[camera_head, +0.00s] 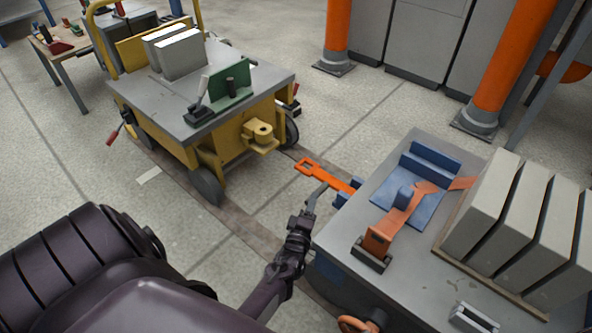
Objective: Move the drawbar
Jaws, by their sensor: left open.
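The orange drawbar (325,176) sticks out from the blue mount on the left end of the grey cart (377,171). Its slotted free end points up and left towards the yellow coupling (259,134) on the yellow cart, with a clear gap between them. My left gripper (319,192) is open, its fingertips just below the middle of the drawbar in the picture. I cannot tell whether they touch it. My right gripper is not in view.
The yellow cart (175,138) carries grey blocks and a green bracket with a lever. The grey cart bears large pale slabs (505,225) and an orange lever (395,222). Orange posts (505,60) stand behind. Open floor lies between the carts.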

